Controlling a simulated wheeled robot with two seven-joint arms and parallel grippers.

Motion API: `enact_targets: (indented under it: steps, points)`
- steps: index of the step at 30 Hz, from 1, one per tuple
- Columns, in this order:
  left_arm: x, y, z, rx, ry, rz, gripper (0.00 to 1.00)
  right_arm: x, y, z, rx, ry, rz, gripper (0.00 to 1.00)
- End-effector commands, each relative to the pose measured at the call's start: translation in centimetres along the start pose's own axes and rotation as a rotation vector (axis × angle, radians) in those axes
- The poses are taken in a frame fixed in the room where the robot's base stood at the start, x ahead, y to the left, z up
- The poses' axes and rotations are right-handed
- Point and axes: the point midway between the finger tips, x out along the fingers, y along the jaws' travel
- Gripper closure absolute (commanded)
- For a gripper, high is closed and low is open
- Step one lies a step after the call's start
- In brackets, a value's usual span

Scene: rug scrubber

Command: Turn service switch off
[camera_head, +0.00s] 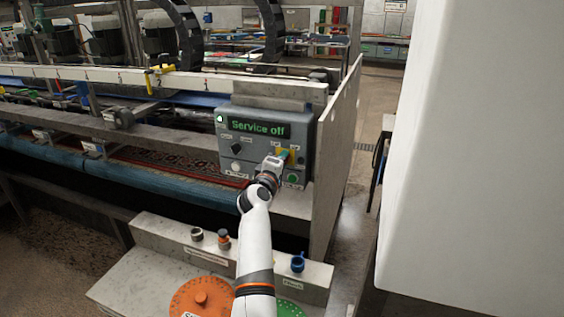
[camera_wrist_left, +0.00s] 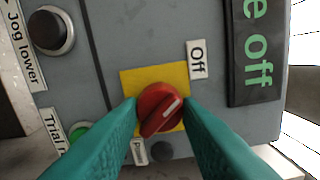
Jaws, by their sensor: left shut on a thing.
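The service switch is a red rotary knob (camera_wrist_left: 160,110) on a yellow plate (camera_wrist_left: 143,76) in the left wrist view. Its white pointer line slants toward the upper right, the side of the "Off" label (camera_wrist_left: 197,60). The teal fingers of my left gripper (camera_wrist_left: 162,115) are shut on the knob, one on each side. In the head view my left gripper (camera_head: 284,155) is at the grey control box (camera_head: 228,146) and hides the knob. The box's display (camera_head: 258,127) reads "Service off" in green. My right gripper is not in view.
A dark button (camera_wrist_left: 50,30) labelled "Jog lower" and a partly hidden green button (camera_wrist_left: 78,132) are near the knob. Below the box, a grey panel (camera_head: 150,262) carries an orange dial (camera_head: 202,298), a green dial and a blue fitting (camera_head: 298,263). A large white surface (camera_head: 480,150) fills the right side.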

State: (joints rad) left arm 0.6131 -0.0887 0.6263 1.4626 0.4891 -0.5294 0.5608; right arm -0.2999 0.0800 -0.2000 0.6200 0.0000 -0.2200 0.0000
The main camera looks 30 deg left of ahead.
Motion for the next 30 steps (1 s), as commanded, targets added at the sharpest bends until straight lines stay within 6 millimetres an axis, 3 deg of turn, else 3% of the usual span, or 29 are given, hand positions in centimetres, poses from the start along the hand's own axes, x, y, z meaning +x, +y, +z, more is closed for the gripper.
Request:
enact_targets:
  steps: [6, 7, 10, 22, 30]
  points:
    - [0.0, 0.1, 0.0, -0.004, 0.001, 0.001, 0.92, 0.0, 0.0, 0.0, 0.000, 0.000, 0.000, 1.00]
    - [0.0, 0.1, 0.0, -0.004, 0.001, 0.001, 0.64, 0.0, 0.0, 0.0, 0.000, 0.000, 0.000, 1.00]
    - [0.0, 0.1, 0.0, -0.003, 0.001, 0.001, 0.47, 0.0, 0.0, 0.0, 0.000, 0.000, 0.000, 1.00]
    - [-0.8, -0.1, 0.0, 0.000, 0.001, 0.002, 0.47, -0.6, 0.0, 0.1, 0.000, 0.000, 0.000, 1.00]
    - [-6.1, -0.3, 0.0, 0.000, 0.001, 0.004, 0.47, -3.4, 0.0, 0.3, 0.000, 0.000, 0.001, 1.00]
